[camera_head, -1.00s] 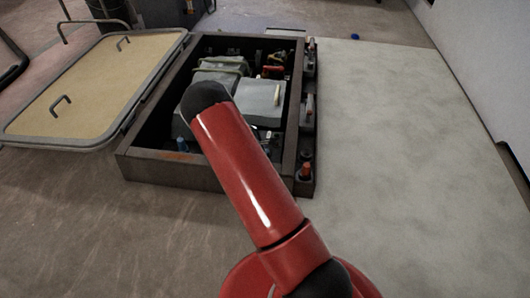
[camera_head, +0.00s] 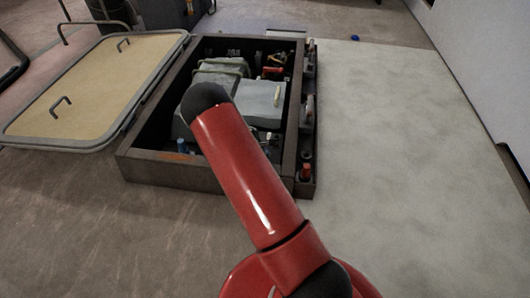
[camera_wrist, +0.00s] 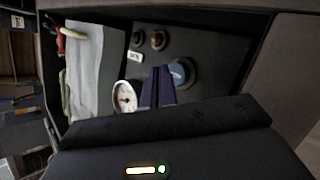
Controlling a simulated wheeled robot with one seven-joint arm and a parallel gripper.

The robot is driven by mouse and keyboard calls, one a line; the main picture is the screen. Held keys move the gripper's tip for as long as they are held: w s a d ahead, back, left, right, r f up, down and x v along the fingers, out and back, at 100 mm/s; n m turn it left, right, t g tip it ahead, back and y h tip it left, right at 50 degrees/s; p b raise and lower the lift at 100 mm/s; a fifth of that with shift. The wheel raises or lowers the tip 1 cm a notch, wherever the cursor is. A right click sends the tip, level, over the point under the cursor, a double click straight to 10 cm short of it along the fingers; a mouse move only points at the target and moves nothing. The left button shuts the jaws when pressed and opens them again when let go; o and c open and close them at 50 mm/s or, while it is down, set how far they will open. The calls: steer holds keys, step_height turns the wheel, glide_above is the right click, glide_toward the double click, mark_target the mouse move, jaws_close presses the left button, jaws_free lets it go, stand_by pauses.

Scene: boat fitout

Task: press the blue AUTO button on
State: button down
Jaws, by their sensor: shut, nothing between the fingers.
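The blue button (camera_wrist: 179,73) sits in a dark round collar on a dark panel (camera_wrist: 205,50) in the wrist view. My gripper (camera_wrist: 158,70) is shut and empty, its dark fingertips just left of the button and overlapping its left edge in the picture. I cannot tell whether the fingertips touch the button. Its lettering is too small to read. In the head view my red arm reaches over the open hatch box and its gripper is hidden.
In the head view the open hatch box (camera_head: 150,167) holds grey machinery (camera_head: 262,98). Its lid (camera_head: 85,92) lies open at left.

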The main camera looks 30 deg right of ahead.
steer(key=shift+f, duration=0.1)
stand_by(0.7)
steer(key=shift+f, duration=0.3)
